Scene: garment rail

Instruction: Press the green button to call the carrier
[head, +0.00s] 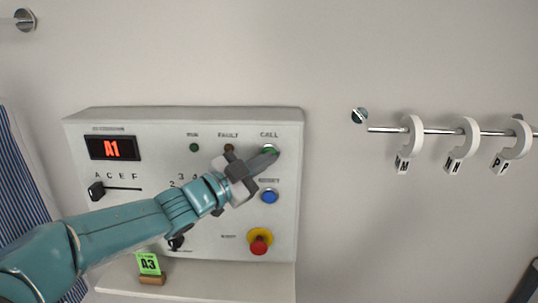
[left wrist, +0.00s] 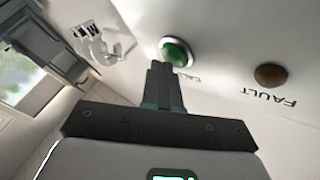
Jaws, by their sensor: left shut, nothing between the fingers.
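The green button (head: 270,149) is on the white control panel (head: 130,235), under the word CALL. My left gripper (head: 272,158) is shut and empty, with its fingertips at the button, partly covering it in the head view. In the left wrist view, the green button (left wrist: 176,52) is a domed cap in a pale ring, just beyond the tips of the closed fingers (left wrist: 158,66). I cannot tell whether the tips touch it.
Near the button are a brown FAULT lamp (left wrist: 271,75), a blue RESET button (head: 269,196) and a red stop knob (head: 259,245). A display (head: 112,148) reads A1. A green A3 card (head: 148,263) stands on the ledge below. A rail (head: 440,131) with white hooks is at right.

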